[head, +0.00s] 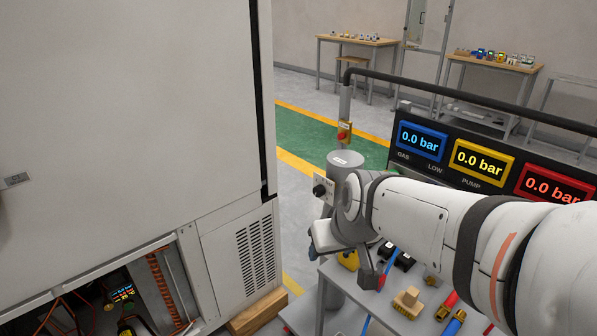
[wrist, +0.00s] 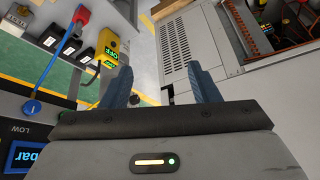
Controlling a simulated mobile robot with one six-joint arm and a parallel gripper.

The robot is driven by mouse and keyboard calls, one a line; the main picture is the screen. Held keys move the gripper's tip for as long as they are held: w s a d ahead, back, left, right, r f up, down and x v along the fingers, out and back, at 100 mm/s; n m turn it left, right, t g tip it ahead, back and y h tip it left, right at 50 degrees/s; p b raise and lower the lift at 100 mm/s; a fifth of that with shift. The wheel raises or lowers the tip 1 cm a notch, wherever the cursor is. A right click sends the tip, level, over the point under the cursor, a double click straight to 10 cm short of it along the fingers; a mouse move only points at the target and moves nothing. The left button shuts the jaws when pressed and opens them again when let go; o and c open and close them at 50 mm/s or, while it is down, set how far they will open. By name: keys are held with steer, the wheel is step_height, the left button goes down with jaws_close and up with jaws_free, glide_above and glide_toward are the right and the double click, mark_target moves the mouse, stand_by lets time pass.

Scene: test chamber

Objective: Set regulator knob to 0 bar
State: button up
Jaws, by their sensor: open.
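The black regulator knob (head: 320,190) sits on a small pale plate at the front of a grey cylinder (head: 346,162). The setting on its plate is too small to read. My gripper (head: 312,254) is below the knob and apart from it, partly hidden by my arm. In the wrist view my gripper (wrist: 160,72) shows two blue fingers spread wide with nothing held. A small dark round thing (wrist: 135,99), probably the knob, shows near the left finger's base. The blue (head: 421,141), yellow (head: 482,161) and red (head: 551,186) displays each read 0.0 bar.
A large white cabinet (head: 130,100) stands left, its lower bay open with wires. A black rail (head: 450,93) runs above the displays. Workbenches stand far back.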

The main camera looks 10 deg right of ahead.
mark_target(316, 192)
steer(key=w+a+f+n+t+h+b, duration=0.1)
steer(key=w+a+f+t+h+b, duration=0.3)
steer(key=w, duration=1.3)
steer(key=w+a+r+n+t+b, duration=0.1)
steer(key=w+t+b, duration=0.65)
steer(key=w, duration=0.95)
step_height(316, 192, down, 14)
steer(key=w+d+m+g+h+b, duration=0.25)
steer(key=g+h+b, duration=0.4)
steer(key=h, duration=0.55)
steer(key=shift+m, duration=0.45)
steer(key=b+x, duration=0.1)
steer(key=x, duration=0.5)
steer(key=shift+w+a+r+b, duration=0.1)
steer(key=shift+w+b, duration=0.05)
steer(key=shift+b, duration=0.2)
steer(key=shift+w+d+r, duration=0.1)
steer(key=shift+w+d, duration=0.3)
steer(key=shift+d, duration=0.1)
steer(key=shift+c, duration=0.5)
steer(key=c, duration=0.9)
steer(key=shift+o, duration=0.2)
